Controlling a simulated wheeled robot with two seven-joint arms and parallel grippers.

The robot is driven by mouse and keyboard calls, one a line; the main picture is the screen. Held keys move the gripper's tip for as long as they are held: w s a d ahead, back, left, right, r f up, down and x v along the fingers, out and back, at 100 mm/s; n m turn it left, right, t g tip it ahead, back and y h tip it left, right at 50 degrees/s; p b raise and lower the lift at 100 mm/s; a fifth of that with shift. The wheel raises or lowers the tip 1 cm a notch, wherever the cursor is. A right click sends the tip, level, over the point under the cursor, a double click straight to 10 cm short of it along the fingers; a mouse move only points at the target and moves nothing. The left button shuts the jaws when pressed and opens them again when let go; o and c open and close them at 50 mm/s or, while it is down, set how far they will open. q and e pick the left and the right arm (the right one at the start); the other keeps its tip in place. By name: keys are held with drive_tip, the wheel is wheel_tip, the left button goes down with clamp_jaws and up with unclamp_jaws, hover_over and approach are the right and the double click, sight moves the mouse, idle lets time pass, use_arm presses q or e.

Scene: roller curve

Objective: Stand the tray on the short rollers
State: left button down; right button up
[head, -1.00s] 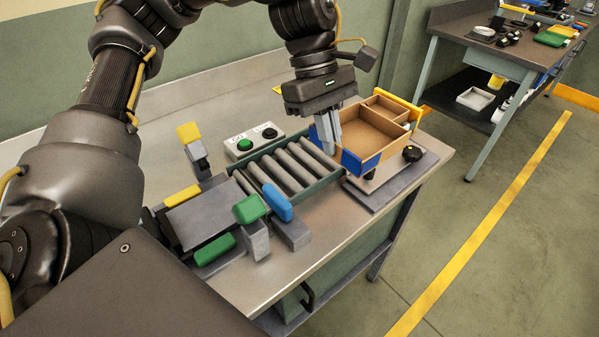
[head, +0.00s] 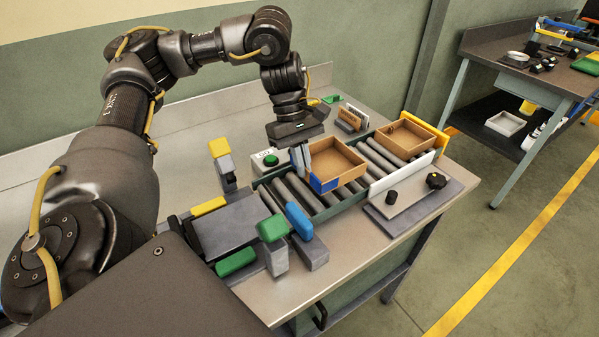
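A brown open tray (head: 338,166) with a blue corner sits at or just above the far right part of the near roller section (head: 288,196). I cannot tell whether its underside touches the rollers. My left gripper (head: 301,158) comes down at the tray's left side, its fingers close together on that wall, shut on it. The fingers hide part of the wall. A second brown tray (head: 410,138) stands farther right, by a yellow end stop (head: 428,133). More rollers (head: 376,158) show between the two trays. My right gripper is not in view.
A white upright plate (head: 402,178) runs along the right rollers' front. A grey plate with black knobs (head: 436,181) lies in front. Blue (head: 299,221) and green (head: 272,228) capped blocks stand near the left rollers' front. A button box (head: 268,158) stands behind.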

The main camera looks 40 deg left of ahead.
use_arm(q)
drive_tip(key=shift+a+f, duration=0.25)
drive_tip(key=shift+f, duration=0.15)
wheel_tip(320, 180, down, 3)
drive_tip(key=shift+a+f, duration=0.15)
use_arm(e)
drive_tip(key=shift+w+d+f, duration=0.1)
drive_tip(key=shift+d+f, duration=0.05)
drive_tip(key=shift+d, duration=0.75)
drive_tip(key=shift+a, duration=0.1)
